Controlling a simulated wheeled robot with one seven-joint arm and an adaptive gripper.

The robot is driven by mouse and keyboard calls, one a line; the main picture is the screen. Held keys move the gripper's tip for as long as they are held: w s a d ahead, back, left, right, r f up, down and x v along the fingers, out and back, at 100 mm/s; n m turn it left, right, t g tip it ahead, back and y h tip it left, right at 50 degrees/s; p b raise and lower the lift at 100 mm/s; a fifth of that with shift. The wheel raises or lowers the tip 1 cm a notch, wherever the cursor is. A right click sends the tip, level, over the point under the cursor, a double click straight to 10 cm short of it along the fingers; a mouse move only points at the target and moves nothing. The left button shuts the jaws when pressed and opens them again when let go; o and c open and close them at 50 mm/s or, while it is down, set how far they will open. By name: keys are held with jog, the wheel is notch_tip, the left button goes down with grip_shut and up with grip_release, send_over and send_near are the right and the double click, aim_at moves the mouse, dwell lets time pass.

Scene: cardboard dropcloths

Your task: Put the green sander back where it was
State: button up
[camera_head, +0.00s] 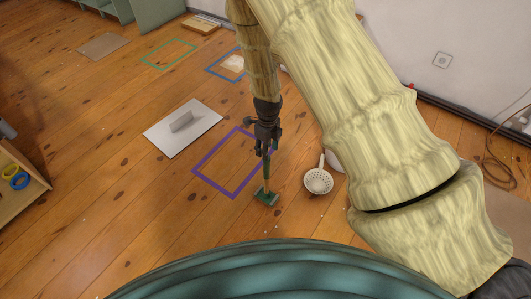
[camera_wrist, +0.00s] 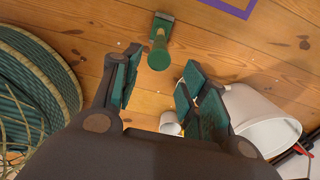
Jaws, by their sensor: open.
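The green sander (camera_head: 267,195) stands on the wooden floor with its flat green foot down and its handle pointing up. It is just outside the lower right side of a purple outline (camera_head: 212,184) on the floor. In the wrist view the sander (camera_wrist: 160,50) shows from above, its round handle end toward the camera. My gripper (camera_head: 266,148) points down over the sander's handle. In the wrist view my gripper (camera_wrist: 158,75) has its fingers spread, with the handle end beyond and between the fingertips. I cannot tell whether any finger touches it.
A white bucket (camera_wrist: 262,120) is to the right in the wrist view. Blue (camera_head: 214,72) and green (camera_head: 150,61) outlines lie farther back.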

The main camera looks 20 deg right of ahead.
jog(key=shift+r, duration=0.55)
jog(key=s+d+f+n+h, duration=0.1)
jog(key=s+d+f+n, duration=0.35)
jog(key=s+n, duration=0.4)
jog(key=s+d+f+n+h, duration=0.1)
jog(key=s+d+f+n, duration=0.3)
jog(key=s, duration=0.7)
jog(key=s+a+f+n+y, duration=0.1)
jog(key=s+a+n, duration=0.2)
jog(key=s+n, duration=0.4)
jog(key=s+a+n+y, duration=0.1)
jog(key=s+a+n, duration=0.2)
jog(key=s+n, duration=0.5)
jog(key=shift+s+f, duration=0.4)
jog(key=shift+s, duration=0.6)
